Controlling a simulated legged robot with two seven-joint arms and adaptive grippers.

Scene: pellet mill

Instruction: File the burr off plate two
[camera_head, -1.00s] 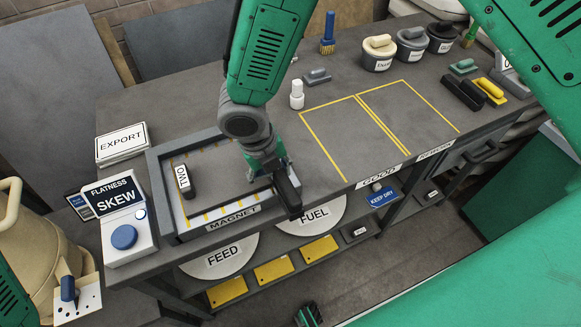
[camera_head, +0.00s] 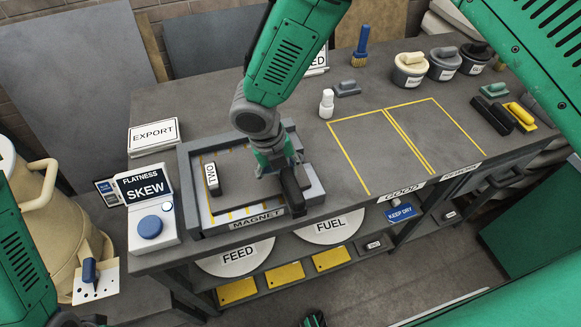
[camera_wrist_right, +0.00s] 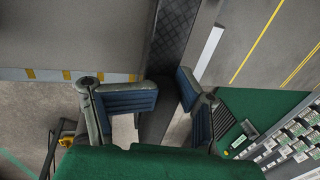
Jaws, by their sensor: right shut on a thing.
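Plate two is a flat grey plate (camera_head: 236,184) lying in the grey magnet tray (camera_head: 198,234) at the bench's left. A dark block with a TWO label (camera_head: 212,178) sits on its left part. My right gripper (camera_head: 280,165) is over the plate's right side, shut on a dark file (camera_head: 291,193). In the right wrist view the textured file (camera_wrist_right: 172,42) runs between the blue finger pads of the gripper (camera_wrist_right: 166,98), beside the plate's edge (camera_wrist_right: 75,66). I cannot make out the burr or whether the file touches the plate. My left gripper is not seen.
A flatness gauge reading SKEW (camera_head: 150,215) and an EXPORT stack (camera_head: 153,137) stand left of the tray. A white bottle (camera_head: 326,104) and a grey block (camera_head: 347,88) stand to the right. Yellow-outlined areas (camera_head: 370,150) are empty. Lidded tubs (camera_head: 410,70) stand behind.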

